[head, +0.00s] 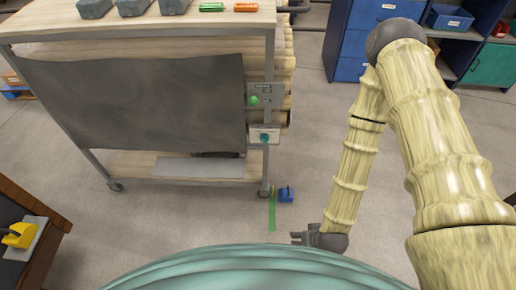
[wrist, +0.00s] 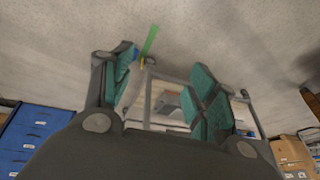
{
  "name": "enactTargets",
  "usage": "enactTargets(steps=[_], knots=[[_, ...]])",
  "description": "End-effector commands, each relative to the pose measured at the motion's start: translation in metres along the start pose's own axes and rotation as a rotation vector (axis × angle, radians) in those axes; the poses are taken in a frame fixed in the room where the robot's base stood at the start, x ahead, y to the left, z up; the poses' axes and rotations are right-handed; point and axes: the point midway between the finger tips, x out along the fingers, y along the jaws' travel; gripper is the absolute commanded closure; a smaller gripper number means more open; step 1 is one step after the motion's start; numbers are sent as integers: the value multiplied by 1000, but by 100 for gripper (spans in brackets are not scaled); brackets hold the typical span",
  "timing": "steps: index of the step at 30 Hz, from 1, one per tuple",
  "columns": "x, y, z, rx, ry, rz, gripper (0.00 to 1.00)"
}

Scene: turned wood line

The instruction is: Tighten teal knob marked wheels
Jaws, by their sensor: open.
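A small teal knob (head: 264,138) sits on a pale plate (head: 257,133) fixed near the right leg of a wheeled wooden cart (head: 140,22). Any marking by it is too small to read. My gripper (head: 298,238) is low over the floor, in front of and to the right of the cart, well apart from the knob. In the wrist view my gripper (wrist: 170,82) has its teal-padded fingers spread, with nothing between them. Part of the cart's frame shows beyond the fingers, tilted. I cannot make out the knob there.
A round green button (head: 254,100) is on a grey panel above the knob. A dark sheet (head: 140,100) hangs on the cart's side. A blue block (head: 286,194) and green floor strip (head: 272,213) lie by its right caster. Floor to the right is open.

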Motion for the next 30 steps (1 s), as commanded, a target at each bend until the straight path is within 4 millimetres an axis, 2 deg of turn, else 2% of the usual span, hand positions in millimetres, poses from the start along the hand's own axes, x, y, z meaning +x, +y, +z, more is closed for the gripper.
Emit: enactTargets(steps=[1, 3, 7, 12, 18, 21, 25, 30], knots=[[34, -12, -16, -25, 81, -21, 42], [58, -30, -46, -62, 193, -40, 42], [92, -60, -101, -114, 406, -53, 42], [120, -89, -170, -151, 680, -19, 42], [128, -104, -242, -149, 972, 90, 42], [125, -105, -268, -135, 1079, 154, 42], [120, -104, -289, -118, 1167, 221, 42], [114, -102, -302, -107, 1213, 260, 42]])
